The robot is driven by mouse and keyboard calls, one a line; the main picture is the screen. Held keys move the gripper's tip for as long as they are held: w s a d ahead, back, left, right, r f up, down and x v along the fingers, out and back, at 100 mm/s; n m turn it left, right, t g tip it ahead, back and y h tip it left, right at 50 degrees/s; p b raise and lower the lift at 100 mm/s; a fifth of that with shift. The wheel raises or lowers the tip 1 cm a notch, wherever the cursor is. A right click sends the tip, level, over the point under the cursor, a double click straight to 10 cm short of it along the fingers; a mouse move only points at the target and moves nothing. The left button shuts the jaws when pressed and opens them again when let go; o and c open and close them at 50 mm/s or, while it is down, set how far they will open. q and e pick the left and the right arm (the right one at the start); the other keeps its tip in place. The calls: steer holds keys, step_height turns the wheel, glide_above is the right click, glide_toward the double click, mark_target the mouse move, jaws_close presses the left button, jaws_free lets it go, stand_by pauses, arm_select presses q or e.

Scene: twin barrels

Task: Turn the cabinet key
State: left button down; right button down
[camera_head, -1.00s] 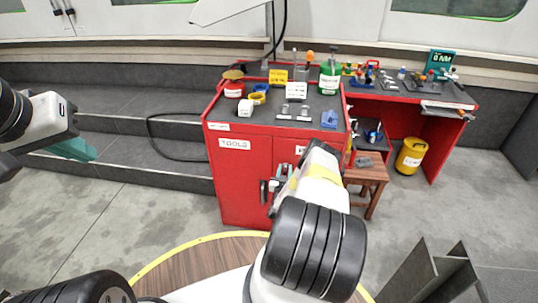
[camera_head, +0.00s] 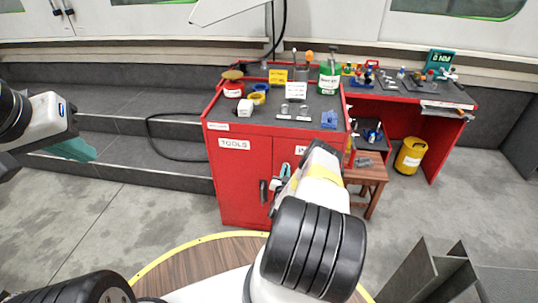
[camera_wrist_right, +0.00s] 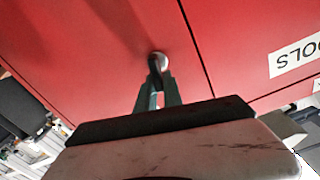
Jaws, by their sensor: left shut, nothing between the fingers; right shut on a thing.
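The red tool cabinet (camera_head: 240,170) stands ahead, with a "TOOLS" label on its left door and a dark handle (camera_head: 263,192) near the door seam. My right gripper (camera_wrist_right: 156,88) is shut on the key. In the head view my right gripper (camera_head: 281,174) is at the cabinet front, mostly hidden by my right arm.
The cabinet top holds a green bottle (camera_head: 328,75), tape rolls, cans and small metal parts. A wooden stool (camera_head: 367,175) and a red workbench (camera_head: 430,95) are at the right, with a yellow bucket (camera_head: 411,154) under the bench. Grey steps rise behind at the left.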

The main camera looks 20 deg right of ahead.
steer(key=m, duration=0.3)
steer(key=shift+s+d+f+m, duration=0.15)
steer(key=shift+s+d+m, duration=0.1)
steer(key=shift+m, duration=0.15)
steer(key=shift+s+d+f+m, duration=0.1)
steer(key=shift+f+m, duration=0.2)
steer(key=shift+m, duration=1.55)
steer(key=shift+s+d+f+m, duration=0.15)
steer(key=shift+f+m, duration=0.1)
steer(key=shift+m, duration=1.65)
steer(key=shift+w+d+f+m, duration=0.1)
steer(key=shift+f+m, duration=0.2)
steer(key=shift+m, duration=1.55)
steer(key=c, duration=1.5)
jaws_free()
